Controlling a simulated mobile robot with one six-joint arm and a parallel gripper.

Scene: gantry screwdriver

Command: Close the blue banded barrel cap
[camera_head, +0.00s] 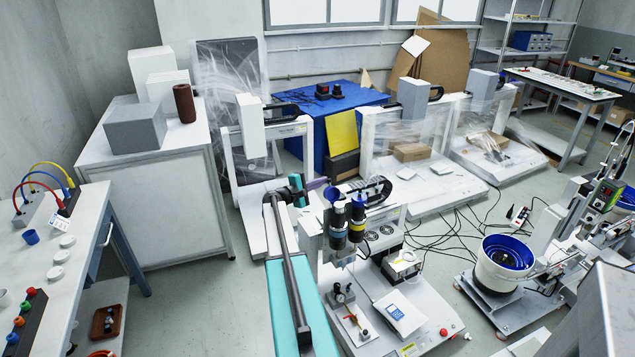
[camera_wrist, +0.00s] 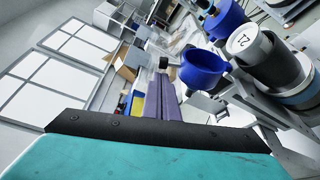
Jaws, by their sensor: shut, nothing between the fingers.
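Two dark barrels stand upright side by side on the gantry machine. The blue banded barrel (camera_head: 337,228) is the left one in the head view; a barrel with a light top marked 21 (camera_wrist: 250,50) and a blue band shows at the right of the wrist view. A blue cap (camera_head: 332,193) stands raised and open above the barrels; a blue cup-like cap (camera_wrist: 203,69) shows in the wrist view. My gripper (camera_head: 325,182) has purple fingers, shut and empty, just left of the raised cap. They show in the wrist view (camera_wrist: 164,85) too, apart from the cap.
The gantry machine's white base (camera_head: 425,315) lies below the barrels, with a cable chain (camera_head: 372,190) close behind them. A blue-covered table (camera_head: 375,98) stands behind. A white cabinet (camera_head: 165,215) is at the left, with open floor between it and the machine.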

